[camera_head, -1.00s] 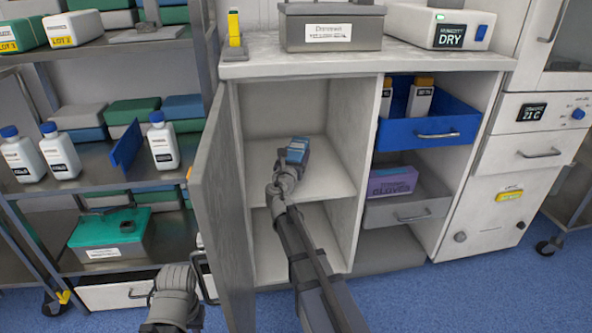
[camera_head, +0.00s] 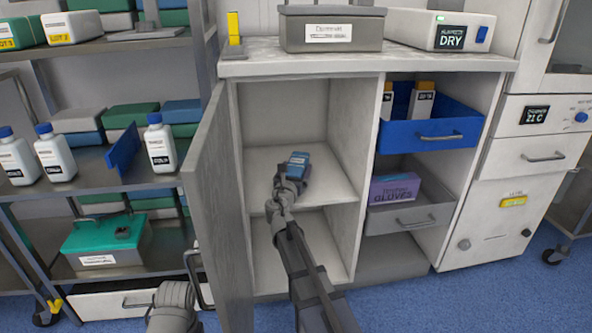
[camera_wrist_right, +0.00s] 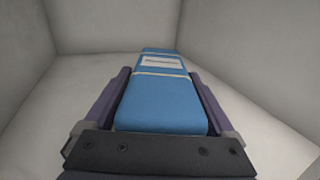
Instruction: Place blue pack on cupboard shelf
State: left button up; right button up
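The blue pack (camera_head: 298,159) is at the end of my right arm, inside the open left part of the cupboard (camera_head: 340,65), just above or on its middle shelf (camera_head: 330,186). My right gripper (camera_head: 293,172) has a finger on each side of the pack. In the right wrist view the pack (camera_wrist_right: 163,95), blue with a white label and pale bands, lies between the two fingers (camera_wrist_right: 163,110), which look closed against its sides. Whether its underside touches the shelf is hidden. My left gripper (camera_head: 172,300) is low at the bottom left, its fingertips not clear, near the open door's handle.
The cupboard door (camera_head: 218,200) stands open on the left. An upright divider (camera_head: 362,150) bounds the compartment on the right, beside a blue drawer (camera_head: 425,138) and a purple glove box (camera_head: 395,188). The shelf around the pack is otherwise bare. A rack with bottles (camera_head: 52,153) stands at left.

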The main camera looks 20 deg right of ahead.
jog(key=shift+o, duration=0.6)
jog(key=shift+r, duration=0.1)
jog(key=shift+s+r, duration=0.15)
jog(key=v, duration=1.1)
jog(key=shift+s+a, duration=0.25)
jog(key=shift+a, duration=0.05)
